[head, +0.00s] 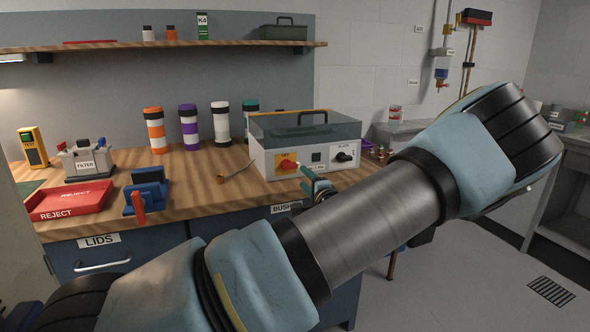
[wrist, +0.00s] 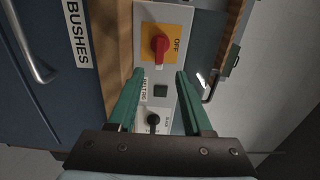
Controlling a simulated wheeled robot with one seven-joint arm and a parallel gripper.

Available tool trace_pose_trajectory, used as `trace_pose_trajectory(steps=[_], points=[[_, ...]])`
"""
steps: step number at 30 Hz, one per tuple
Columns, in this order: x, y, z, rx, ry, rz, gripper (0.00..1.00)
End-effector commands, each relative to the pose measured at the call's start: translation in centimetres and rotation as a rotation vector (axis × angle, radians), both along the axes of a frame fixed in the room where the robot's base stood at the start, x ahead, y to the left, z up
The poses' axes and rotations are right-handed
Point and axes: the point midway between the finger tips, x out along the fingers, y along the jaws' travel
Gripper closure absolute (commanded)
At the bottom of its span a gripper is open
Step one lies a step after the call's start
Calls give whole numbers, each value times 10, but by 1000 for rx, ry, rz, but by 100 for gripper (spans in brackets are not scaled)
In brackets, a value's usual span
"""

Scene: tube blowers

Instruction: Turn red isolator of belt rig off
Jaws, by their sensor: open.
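In the head view my gripper (head: 316,184) is just in front of the rig.
A black knob (head: 344,157) is on the same panel, and it also shows between my fingers in the wrist view (wrist: 153,120). A copper-coloured cup (head: 221,179) on a thin handle lies left of the rig. Striped tubes (head: 188,128) stand behind. A red reject tray (head: 70,200) is farther left.

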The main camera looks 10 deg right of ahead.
Motion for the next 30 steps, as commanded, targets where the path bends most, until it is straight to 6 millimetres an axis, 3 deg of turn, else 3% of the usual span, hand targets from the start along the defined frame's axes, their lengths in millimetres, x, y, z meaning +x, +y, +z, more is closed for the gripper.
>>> trace_pose_trajectory(steps=[6,12,18,26,30], points=[[43,7,2,0,1,4,50],[72,10,1,-1,1,2,50],[84,12,0,-2,3,1,50],[84,12,-1,-1,3,1,50],[84,12,-1,-1,3,1,65]])
